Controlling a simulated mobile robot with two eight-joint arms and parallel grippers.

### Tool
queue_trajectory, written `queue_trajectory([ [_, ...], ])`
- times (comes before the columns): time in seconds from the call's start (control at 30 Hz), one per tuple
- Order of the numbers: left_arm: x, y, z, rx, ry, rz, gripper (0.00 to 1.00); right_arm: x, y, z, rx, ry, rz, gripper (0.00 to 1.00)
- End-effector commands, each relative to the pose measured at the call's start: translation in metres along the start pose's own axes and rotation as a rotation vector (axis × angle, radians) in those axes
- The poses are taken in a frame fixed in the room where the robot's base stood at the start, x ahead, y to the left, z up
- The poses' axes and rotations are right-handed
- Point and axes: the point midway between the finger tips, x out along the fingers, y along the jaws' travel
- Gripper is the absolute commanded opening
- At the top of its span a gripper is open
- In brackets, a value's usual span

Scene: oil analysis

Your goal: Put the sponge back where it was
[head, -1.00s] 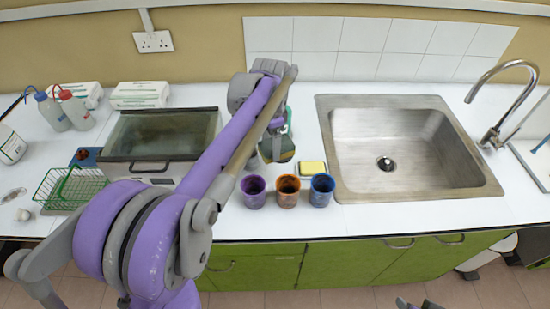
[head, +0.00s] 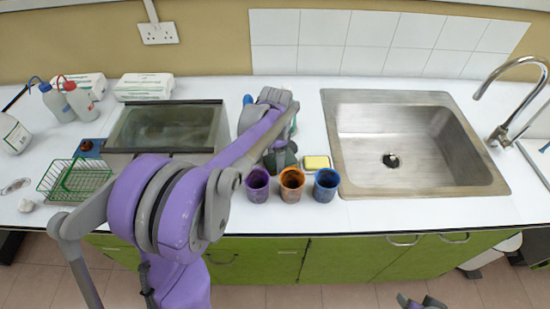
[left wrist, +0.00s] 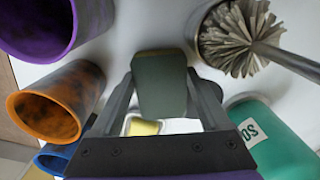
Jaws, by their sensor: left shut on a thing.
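My left gripper (left wrist: 160,100) is shut on a sponge (left wrist: 160,84), which has a dark grey-green face and a thin yellowish edge. In the head view the gripper (head: 281,156) is low over the counter, behind the purple and orange cups. Whether the sponge touches the counter is unclear. A yellow block (head: 317,161) lies in a small pale dish just right of the gripper; it also shows beyond the fingers in the left wrist view (left wrist: 144,127). Part of my right gripper (head: 420,302) shows at the bottom edge of the head view, with its jaws unclear.
Purple (head: 257,186), orange (head: 291,185) and blue (head: 326,185) cups stand in a row in front. A brush (left wrist: 240,38) and a green bottle (left wrist: 270,138) are close to the gripper. The sink (head: 415,145) is right; a glass-topped tank (head: 165,128) is left.

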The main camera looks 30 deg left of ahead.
Motion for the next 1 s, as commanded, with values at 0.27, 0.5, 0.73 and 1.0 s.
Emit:
queue_trajectory([
  [0.27, 0.002, 0.000, 0.000, 0.000, 0.000, 0.000, 0.90, 0.001, 0.000, 0.001, 0.000, -0.001, 0.000, 0.50],
  [0.5, 0.001, 0.000, 0.000, 0.000, 0.000, 0.000, 1.00, 0.001, 0.000, 0.001, 0.000, -0.001, 0.000, 0.50],
  [0.73, -0.015, 0.000, 0.000, 0.000, 0.000, 0.000, 1.00, -0.001, 0.000, -0.001, 0.000, 0.001, 0.000, 0.50],
  [1.0, -0.073, 0.000, 0.000, 0.000, 0.000, 0.000, 1.00, -0.003, 0.000, -0.003, 0.000, 0.003, 0.000, 0.50],
])
